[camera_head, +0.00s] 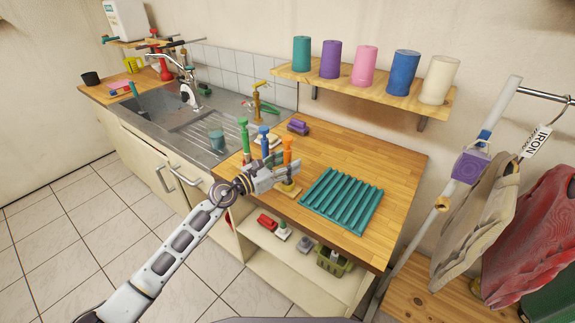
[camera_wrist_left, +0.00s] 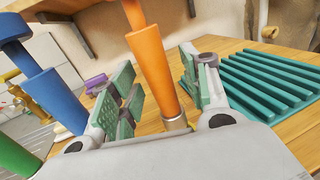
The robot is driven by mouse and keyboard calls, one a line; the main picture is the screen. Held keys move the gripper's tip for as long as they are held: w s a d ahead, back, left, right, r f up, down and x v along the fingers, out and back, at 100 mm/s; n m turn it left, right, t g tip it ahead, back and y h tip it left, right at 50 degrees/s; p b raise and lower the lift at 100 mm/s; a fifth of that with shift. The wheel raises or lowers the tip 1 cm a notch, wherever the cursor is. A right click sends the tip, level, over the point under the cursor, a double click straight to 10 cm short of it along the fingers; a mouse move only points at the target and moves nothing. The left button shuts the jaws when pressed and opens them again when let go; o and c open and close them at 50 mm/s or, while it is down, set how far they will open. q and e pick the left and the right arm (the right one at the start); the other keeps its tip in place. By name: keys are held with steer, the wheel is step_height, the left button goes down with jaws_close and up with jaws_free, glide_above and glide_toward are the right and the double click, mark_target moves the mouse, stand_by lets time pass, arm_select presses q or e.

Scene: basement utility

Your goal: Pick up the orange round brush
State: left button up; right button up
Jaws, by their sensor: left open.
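The orange round brush (camera_head: 287,152) stands upright on the wooden counter in the head view, beside a blue brush (camera_head: 264,138) and a green brush (camera_head: 245,136). In the left wrist view the orange brush (camera_wrist_left: 153,65) rises between the two green-padded fingers of my left gripper (camera_wrist_left: 160,95), with space on its left side; whether the right finger touches it I cannot tell. My left gripper (camera_head: 284,172) is open, and its hand partly hides the brush's lower part in the head view. The blue brush (camera_wrist_left: 52,95) and green brush (camera_wrist_left: 15,158) stand left of the gripper. My right gripper is out of view.
A teal ridged rack (camera_head: 342,200) lies to the right on the counter. Purple brushes or blocks (camera_head: 298,127) lie behind. A wall shelf (camera_head: 365,90) with several coloured canisters hangs above. A sink (camera_head: 170,100) is at left.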

arm_select(q)
steer(key=shift+d, duration=0.1)
stand_by(0.4)
jaws_close()
